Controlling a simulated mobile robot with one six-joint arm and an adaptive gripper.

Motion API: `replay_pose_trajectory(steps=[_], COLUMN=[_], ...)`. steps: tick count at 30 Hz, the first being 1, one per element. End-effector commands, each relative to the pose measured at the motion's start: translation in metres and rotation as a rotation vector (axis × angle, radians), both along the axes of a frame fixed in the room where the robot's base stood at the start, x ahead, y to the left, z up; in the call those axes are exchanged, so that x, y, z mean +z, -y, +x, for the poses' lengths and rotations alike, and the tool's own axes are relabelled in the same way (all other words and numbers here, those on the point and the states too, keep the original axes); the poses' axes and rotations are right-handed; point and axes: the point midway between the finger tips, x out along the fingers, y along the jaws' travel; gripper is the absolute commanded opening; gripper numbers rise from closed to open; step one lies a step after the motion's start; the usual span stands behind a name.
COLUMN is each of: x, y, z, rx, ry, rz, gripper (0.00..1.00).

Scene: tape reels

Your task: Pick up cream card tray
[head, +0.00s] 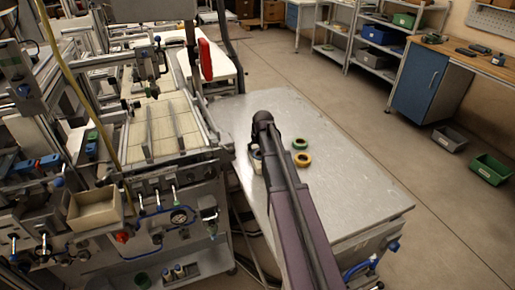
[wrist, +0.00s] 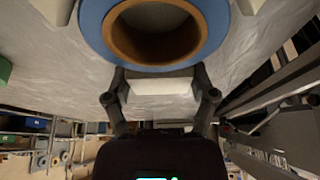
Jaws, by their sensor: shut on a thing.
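The cream card tray (wrist: 160,87) shows in the wrist view as a pale block between the two fingers of my gripper (wrist: 161,95). My gripper is shut on it. A blue reel with a brown core (wrist: 155,32) sits right beyond the pale part and hides much of what lies behind. Pale corners show on both sides of the reel. In the head view my arm covers most of this spot, and only a cream edge (head: 256,163) shows left of it on the metal table. I cannot tell whether the tray is clear of the table.
On the metal table (head: 345,190), a green reel (head: 299,144) and a yellow reel (head: 302,160) lie just right of my arm. The table's right side is clear. A machine (head: 160,190) with a beige bin (head: 95,209) stands close on the left.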

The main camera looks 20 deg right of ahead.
Motion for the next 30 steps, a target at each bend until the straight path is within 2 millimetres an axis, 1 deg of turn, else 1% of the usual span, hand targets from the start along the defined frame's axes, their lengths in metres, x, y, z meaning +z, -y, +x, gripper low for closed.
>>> replay_pose_trajectory(steps=[1,6,17,18,23,26,30], x=[0.005,0.016,0.033,0.031,0.033,0.035,0.038], y=[0.0,0.0,0.0,-0.002,-0.006,-0.009,-0.016], z=[0.0,0.0,-0.002,-0.01,-0.029,-0.046,-0.076], rx=[0.0,0.0,0.0,0.0,0.0,-0.001,-0.001], ry=[0.0,0.0,0.0,0.0,0.0,0.0,0.0], rz=[0.0,0.0,0.0,0.0,0.0,0.0,0.0], gripper=[0.16,0.16,0.16,0.16,0.16,0.16,0.16])
